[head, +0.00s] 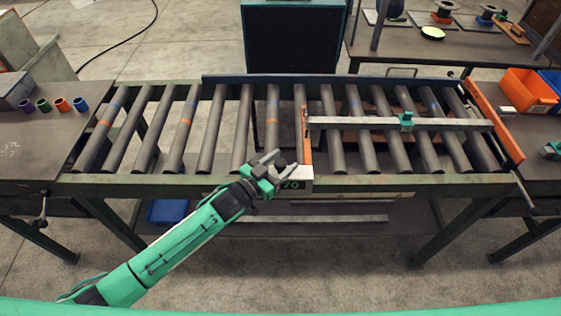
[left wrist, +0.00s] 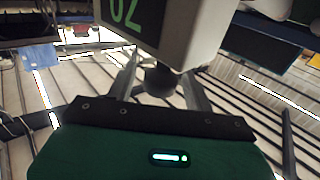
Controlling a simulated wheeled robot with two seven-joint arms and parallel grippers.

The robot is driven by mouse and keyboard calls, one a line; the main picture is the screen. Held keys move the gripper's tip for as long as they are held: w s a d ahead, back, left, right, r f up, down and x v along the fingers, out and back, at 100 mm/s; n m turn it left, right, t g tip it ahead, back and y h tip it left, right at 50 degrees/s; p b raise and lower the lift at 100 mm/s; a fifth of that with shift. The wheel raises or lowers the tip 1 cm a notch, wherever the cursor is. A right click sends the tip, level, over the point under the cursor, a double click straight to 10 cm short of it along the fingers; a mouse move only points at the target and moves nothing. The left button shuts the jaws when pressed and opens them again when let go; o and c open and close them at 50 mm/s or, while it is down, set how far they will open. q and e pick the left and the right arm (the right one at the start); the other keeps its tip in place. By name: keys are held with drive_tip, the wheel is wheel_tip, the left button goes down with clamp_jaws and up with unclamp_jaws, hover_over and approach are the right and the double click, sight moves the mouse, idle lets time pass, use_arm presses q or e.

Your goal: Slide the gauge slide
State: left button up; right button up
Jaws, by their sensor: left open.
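The gauge slide has an upright orange stop plate (head: 306,135) across the roller conveyor and a white readout box (head: 300,173) on the near rail, reading 70 in green. In the left wrist view the box (left wrist: 180,35) fills the top middle, its digits upside down. A dark knob (left wrist: 160,78) projects from the box between my left gripper's fingers. My left gripper (head: 280,163) is open beside the box, its fingers (left wrist: 160,92) on either side of the knob. I cannot tell whether they touch it. My right gripper is not in view.
A metal bar (head: 355,122) with a green clamp (head: 405,122) runs above the rollers toward an orange end plate (head: 492,122). The rollers (head: 170,130) left of the stop are clear. Coloured rings (head: 62,105) and an orange bin (head: 528,90) stand on side tables.

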use_arm(q)
drive_tip(key=shift+c, duration=0.4)
clamp_jaws()
drive_tip(key=a, duration=1.3)
drive_tip(key=shift+a, duration=0.3)
drive_tip(key=a+b, duration=0.2)
drive_tip(key=a, duration=1.4)
drive_tip(key=shift+a, duration=0.35)
drive_tip(key=shift+o, duration=0.4)
unclamp_jaws()
drive_tip(key=shift+a, duration=0.2)
